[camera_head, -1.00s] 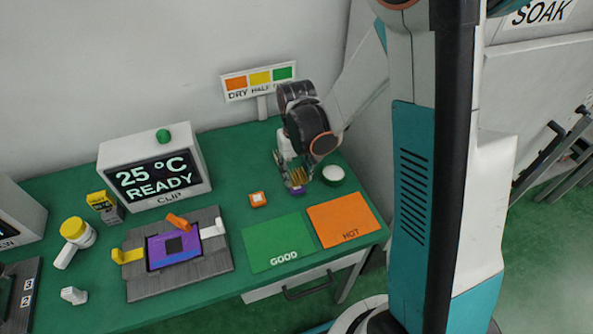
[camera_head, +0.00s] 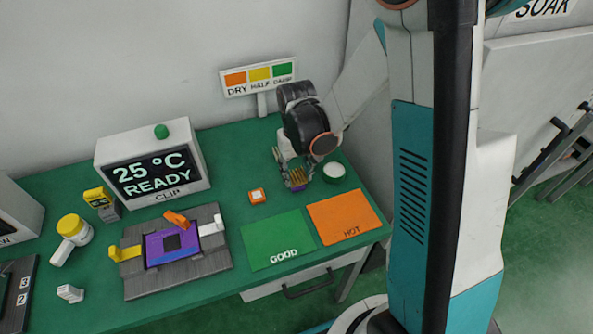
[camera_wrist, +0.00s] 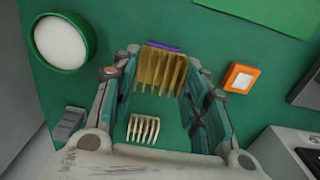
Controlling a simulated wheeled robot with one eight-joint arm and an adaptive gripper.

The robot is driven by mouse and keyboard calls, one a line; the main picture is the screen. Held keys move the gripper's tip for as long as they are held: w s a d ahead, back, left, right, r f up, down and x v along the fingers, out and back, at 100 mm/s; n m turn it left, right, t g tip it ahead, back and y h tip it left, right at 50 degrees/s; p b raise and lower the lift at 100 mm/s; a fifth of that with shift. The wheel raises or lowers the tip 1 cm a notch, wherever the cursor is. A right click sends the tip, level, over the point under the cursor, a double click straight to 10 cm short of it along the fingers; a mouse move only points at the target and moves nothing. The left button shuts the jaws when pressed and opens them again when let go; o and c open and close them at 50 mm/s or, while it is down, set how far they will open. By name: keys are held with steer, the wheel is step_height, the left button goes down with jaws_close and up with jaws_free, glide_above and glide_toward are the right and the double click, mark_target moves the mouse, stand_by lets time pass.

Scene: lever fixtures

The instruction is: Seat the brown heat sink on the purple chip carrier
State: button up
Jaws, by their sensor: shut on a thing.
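The brown heat sink (camera_wrist: 160,70), a row of upright fins with a purple strip along one edge, is between the fingers of my gripper (camera_wrist: 160,85). My gripper is shut on it; in the head view the gripper (camera_head: 298,176) is low over the back right of the table. I cannot tell whether the heat sink touches the table. The purple chip carrier (camera_head: 156,254), with a dark square in its middle, sits in a grey fixture (camera_head: 140,286) at the front left, well apart from my gripper. Yellow (camera_head: 124,254), orange (camera_head: 176,218) and white (camera_head: 212,226) levers stand around it.
A green GOOD mat (camera_head: 277,238) and an orange HOT mat (camera_head: 343,217) lie in front of my gripper. A green-rimmed white round thing (camera_head: 334,170) is close at its right. An orange block (camera_head: 257,196) and the CLIP display (camera_head: 152,165) are to its left.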

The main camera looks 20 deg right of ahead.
steer(key=shift+f, duration=0.2)
steer(key=shift+f+b, duration=0.35)
steer(key=shift+b, duration=0.15)
steer(key=shift+f, duration=0.1)
steer(key=o, duration=1.6)
steer(key=shift+r+p, duration=2.25)
steer(key=shift+r, duration=1.3)
